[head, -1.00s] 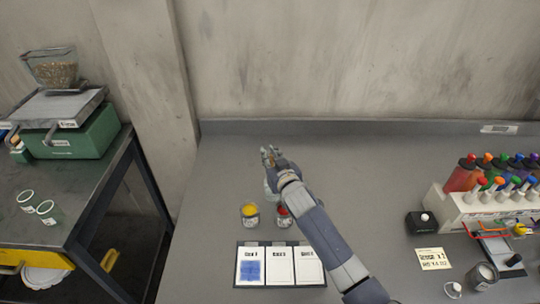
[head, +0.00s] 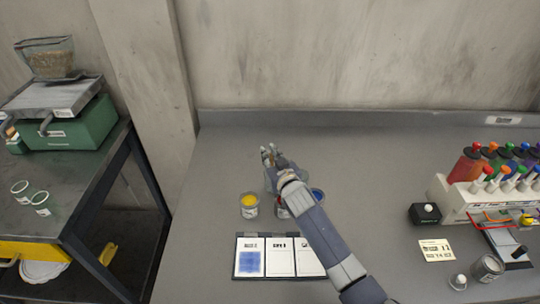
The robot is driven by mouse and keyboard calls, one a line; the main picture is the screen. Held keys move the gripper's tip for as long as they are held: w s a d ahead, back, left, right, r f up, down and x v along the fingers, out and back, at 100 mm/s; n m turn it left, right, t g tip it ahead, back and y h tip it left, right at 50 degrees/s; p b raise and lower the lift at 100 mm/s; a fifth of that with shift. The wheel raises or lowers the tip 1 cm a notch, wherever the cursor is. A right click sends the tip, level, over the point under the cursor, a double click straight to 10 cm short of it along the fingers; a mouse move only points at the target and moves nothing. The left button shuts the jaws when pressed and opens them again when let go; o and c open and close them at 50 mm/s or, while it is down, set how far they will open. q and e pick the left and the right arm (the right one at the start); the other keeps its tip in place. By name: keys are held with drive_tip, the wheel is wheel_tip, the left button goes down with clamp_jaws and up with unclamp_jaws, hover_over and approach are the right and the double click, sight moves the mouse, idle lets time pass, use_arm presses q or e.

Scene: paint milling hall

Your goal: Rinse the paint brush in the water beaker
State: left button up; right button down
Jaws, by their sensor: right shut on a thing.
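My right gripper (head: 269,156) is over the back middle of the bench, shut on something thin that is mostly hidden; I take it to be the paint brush. A clear glass beaker (head: 268,180) stands partly behind and beneath the gripper; my wrist covers much of it. I cannot tell whether the brush tip is inside the beaker. In front are a yellow paint cup (head: 249,206), a red paint cup (head: 282,211) partly covered by my arm, and a blue paint cup (head: 317,195) just right of it. My left gripper is not in view.
A card board (head: 250,276) with a blue swatch lies in front of the cups. On the right are a bottle rack (head: 465,210), a black knob box (head: 425,213), a note (head: 436,250) and a metal cup (head: 487,268). The bench between is clear.

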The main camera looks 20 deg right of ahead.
drive_tip(key=shift+s, duration=0.25)
drive_tip(key=shift+w+d, duration=0.1)
drive_tip(key=shift+w, duration=0.45)
drive_tip(key=shift+s+p, duration=0.35)
drive_tip(key=shift+s, duration=0.2)
idle(0.4)
drive_tip(key=shift+w, duration=0.3)
idle(0.5)
drive_tip(key=shift+r+p, duration=3.95)
drive_tip(key=shift+r, duration=0.35)
wheel_tip(320, 180, up, 3)
drive_tip(key=p, duration=0.3)
